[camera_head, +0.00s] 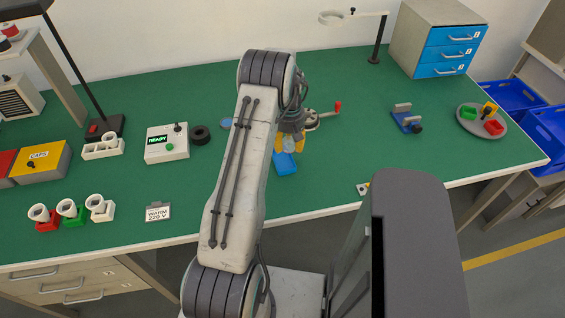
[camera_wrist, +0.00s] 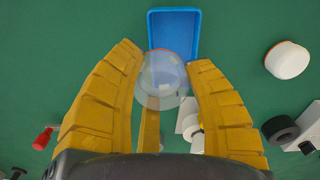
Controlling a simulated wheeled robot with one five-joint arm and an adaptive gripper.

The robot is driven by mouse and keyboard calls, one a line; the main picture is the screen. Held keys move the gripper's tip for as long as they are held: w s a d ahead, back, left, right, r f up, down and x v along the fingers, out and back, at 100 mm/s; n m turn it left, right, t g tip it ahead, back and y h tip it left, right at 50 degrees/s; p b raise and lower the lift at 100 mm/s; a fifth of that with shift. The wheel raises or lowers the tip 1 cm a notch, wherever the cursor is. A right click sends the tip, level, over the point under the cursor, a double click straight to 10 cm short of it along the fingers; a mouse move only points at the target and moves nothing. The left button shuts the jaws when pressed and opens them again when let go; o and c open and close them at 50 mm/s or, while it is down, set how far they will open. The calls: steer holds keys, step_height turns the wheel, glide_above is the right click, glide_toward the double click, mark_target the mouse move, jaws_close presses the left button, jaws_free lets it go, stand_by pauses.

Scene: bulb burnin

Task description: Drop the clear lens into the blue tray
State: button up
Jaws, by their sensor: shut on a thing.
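My gripper (camera_wrist: 165,64) has yellow fingers shut on the clear lens (camera_wrist: 163,80), a round see-through disc held between the fingertips. In the wrist view the blue tray (camera_wrist: 173,13) lies just beyond the lens, and the lens overlaps the tray's lower end in the picture. The lens's height above the tray is hard to judge. In the head view the blue tray (camera_head: 286,166) shows on the green bench just below my gripper (camera_head: 291,143), partly hidden by my arm. The tray floor that shows looks empty.
A tester box (camera_head: 167,144) reading READY and a black ring (camera_head: 200,134) stand left of my arm. A red-handled device (camera_head: 326,112) is close by on the right. A blue-based fixture (camera_head: 406,119) and a round grey tray (camera_head: 470,128) stand farther right. The bench's front middle is clear.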

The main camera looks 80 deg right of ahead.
steer(key=shift+f, duration=0.4)
steer(key=o, duration=0.8)
steer(key=shift+r, duration=0.15)
step_height(320, 180, up, 12)
steer(key=shift+f, duration=0.1)
stand_by(0.9)
